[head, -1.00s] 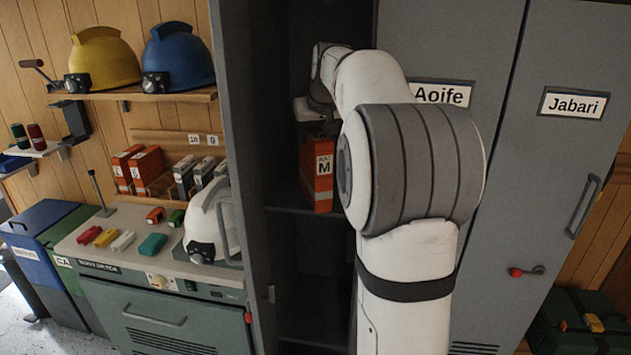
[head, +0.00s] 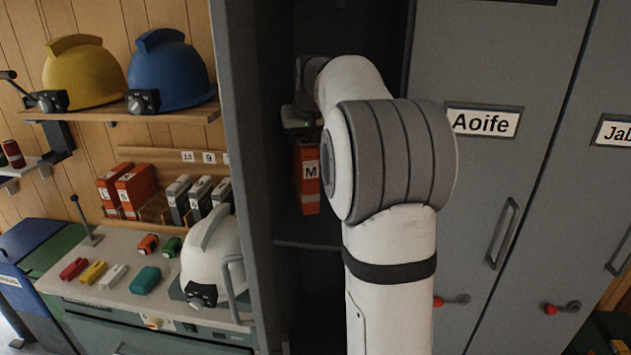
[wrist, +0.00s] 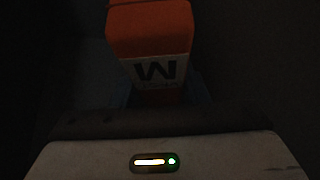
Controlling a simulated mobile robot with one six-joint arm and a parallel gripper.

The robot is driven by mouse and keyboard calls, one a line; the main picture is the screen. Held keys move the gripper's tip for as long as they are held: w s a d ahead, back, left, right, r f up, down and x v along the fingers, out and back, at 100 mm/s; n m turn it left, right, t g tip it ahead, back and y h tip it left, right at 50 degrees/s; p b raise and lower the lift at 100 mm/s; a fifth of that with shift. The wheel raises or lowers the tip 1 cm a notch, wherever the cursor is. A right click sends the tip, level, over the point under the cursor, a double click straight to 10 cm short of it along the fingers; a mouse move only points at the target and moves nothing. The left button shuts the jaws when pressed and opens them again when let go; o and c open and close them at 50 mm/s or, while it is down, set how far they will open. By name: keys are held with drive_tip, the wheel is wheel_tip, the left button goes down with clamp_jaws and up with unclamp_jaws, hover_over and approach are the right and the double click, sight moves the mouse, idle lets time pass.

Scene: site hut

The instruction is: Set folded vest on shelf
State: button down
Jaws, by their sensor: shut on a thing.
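The folded vest (head: 308,188) is an orange upright pack with a white label marked M. It is inside the open dark locker, above the level of the shelf's front edge (head: 308,244). I cannot tell whether its bottom touches the shelf. In the wrist view the vest (wrist: 150,32) sits directly in front of my gripper (wrist: 163,98), its M upside down. My gripper (head: 300,122) is shut on the vest from above. Its fingertips are mostly hidden in the dark.
The open locker's left wall (head: 243,200) stands close beside my arm. A bench (head: 90,290) at left holds a white helmet (head: 208,258) and small coloured blocks. More orange packs (head: 136,187) stand behind them.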

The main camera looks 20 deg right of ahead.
sight(311, 146)
wheel_tip(311, 146, down, 7)
drive_tip(key=shift+d+r+p, duration=0.15)
drive_tip(key=shift+d+p, duration=0.05)
drive_tip(key=shift+p, duration=0.1)
drive_tip(key=shift+f, duration=0.25)
drive_tip(key=c, duration=0.8)
unclamp_jaws()
drive_tip(key=shift+c, duration=0.2)
drive_tip(key=shift+r, duration=0.1)
drive_tip(key=b+v, duration=0.1)
drive_tip(key=v, duration=1.1)
drive_tip(key=shift+r+b, duration=0.1)
drive_tip(key=shift+b, duration=0.25)
drive_tip(key=shift+s, duration=0.1)
